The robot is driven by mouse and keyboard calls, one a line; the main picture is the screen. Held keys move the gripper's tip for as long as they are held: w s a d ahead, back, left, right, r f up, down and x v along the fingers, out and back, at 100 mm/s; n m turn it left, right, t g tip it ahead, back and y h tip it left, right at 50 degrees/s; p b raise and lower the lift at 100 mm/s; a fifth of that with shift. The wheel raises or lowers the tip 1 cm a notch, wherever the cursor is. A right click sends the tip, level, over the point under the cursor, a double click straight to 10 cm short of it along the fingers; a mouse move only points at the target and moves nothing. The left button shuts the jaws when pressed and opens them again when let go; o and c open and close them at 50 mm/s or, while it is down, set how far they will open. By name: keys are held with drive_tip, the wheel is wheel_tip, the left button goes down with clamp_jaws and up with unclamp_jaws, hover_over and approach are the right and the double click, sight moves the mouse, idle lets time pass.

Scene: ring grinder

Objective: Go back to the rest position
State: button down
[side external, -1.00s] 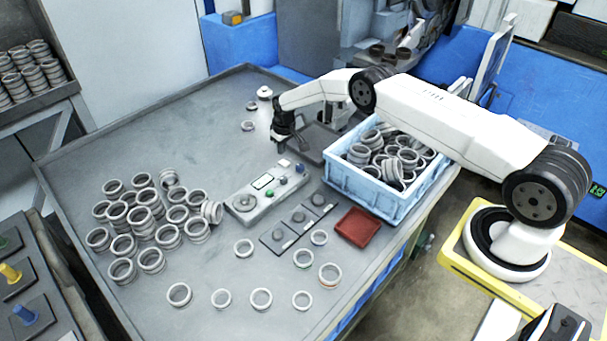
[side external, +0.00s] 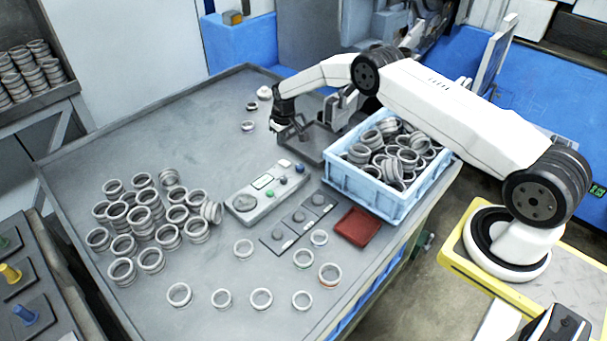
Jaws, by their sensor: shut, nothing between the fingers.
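My gripper (side external: 283,124) is dark, at the end of my white arm. It is shut and empty, over the grey table (side external: 190,120) near the back. It hangs beside the left edge of a dark square tray or plate (side external: 310,152). The fingertips are small and partly blend with the dark tray, so the exact gap to it cannot be told.
A blue crate (side external: 350,187) full of metal rings stands right of the tray. A control box (side external: 263,190), a small red tray (side external: 357,227) and dark plates (side external: 299,217) lie in front. Many rings (side external: 150,220) are piled left. The table's back left is clear.

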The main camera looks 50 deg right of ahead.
drive_tip(key=shift+r, duration=0.1)
drive_tip(key=s+a+r, duration=0.3)
drive_tip(key=s+r, duration=0.3)
drive_tip(key=r, duration=0.1)
drive_tip(key=s+a+r, duration=0.3)
drive_tip(key=s+r, duration=0.3)
drive_tip(key=r, duration=0.2)
drive_tip(key=s+a+r, duration=0.2)
drive_tip(key=s, duration=0.9)
drive_tip(key=s+a+r, duration=0.2)
drive_tip(key=s, duration=0.9)
drive_tip(key=shift+s+a+r+t, duration=0.15)
drive_tip(key=shift+s+a+t, duration=0.1)
drive_tip(key=shift+s+t, duration=0.15)
